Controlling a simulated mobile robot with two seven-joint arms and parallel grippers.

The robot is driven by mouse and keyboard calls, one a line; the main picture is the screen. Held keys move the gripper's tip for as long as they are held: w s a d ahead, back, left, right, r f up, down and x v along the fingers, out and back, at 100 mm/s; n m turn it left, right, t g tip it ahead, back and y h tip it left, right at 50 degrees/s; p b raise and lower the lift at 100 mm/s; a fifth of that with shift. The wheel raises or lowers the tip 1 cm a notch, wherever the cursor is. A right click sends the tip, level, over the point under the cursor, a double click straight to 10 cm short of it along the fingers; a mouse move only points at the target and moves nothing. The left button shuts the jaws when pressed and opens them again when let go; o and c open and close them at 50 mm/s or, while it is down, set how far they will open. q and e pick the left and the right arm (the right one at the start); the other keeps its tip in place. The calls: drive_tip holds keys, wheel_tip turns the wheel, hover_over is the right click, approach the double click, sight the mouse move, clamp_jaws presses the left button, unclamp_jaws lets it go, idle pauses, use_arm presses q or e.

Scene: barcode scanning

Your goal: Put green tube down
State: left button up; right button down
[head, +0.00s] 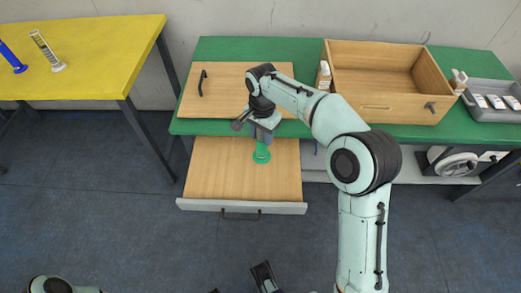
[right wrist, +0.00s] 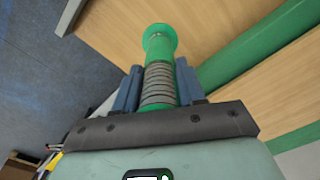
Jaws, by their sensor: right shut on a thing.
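The green tube (head: 262,155) hangs below my right gripper (head: 261,138), over the open wooden drawer (head: 215,180). In the right wrist view, the tube (right wrist: 160,42) has a green flared end and a grey ribbed middle. The blue fingers of the right gripper (right wrist: 158,88) are shut on the ribbed part. The flared end points away from the gripper, towards the wooden surface. I cannot tell whether it touches the drawer floor. A dark part at the bottom edge of the head view may be my left gripper (head: 264,276); its jaws are unclear.
The drawer is otherwise bare. The green table (head: 215,50) carries a wooden panel with a dark handle (head: 202,83), an open wooden box (head: 375,62), white bottles (head: 324,76) and a grey tray (head: 483,113). A yellow table (head: 100,55) at left holds blue (head: 12,57) and white (head: 46,50) tubes.

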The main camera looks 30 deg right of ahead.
sight(262, 148)
use_arm(q)
drive_tip(key=shift+w+a+f+t+y+b, duration=0.2)
drive_tip(key=shift+w+a+f+b, duration=0.15)
drive_tip(key=shift+w+f, duration=0.25)
drive_tip(key=shift+w+a+f+t+y+b, duration=0.1)
drive_tip(key=shift+w+a+f+t+b, duration=0.2)
drive_tip(key=shift+w, duration=0.35)
use_arm(e)
drive_tip(key=shift+f, duration=3.3)
drive_tip(key=shift+f, duration=0.15)
drive_tip(key=c, duration=0.7)
unclamp_jaws()
use_arm(q)
drive_tip(key=shift+f, duration=0.1)
use_arm(e)
drive_tip(key=shift+o, duration=0.2)
wheel_tip(262, 148, up, 12)
drive_tip(key=p, duration=0.3)
drive_tip(key=shift+f, duration=0.25)
use_arm(q)
drive_tip(key=shift+g, duration=0.7)
drive_tip(key=shift+s+d+r, duration=0.25)
drive_tip(key=shift+s+r, duration=0.35)
drive_tip(key=shift+s+d+r, duration=0.3)
drive_tip(key=shift+s+r, duration=0.3)
drive_tip(key=shift+s+d+r, duration=0.25)
drive_tip(key=shift+s+r, duration=0.35)
use_arm(e)
drive_tip(key=shift+r, duration=0.45)
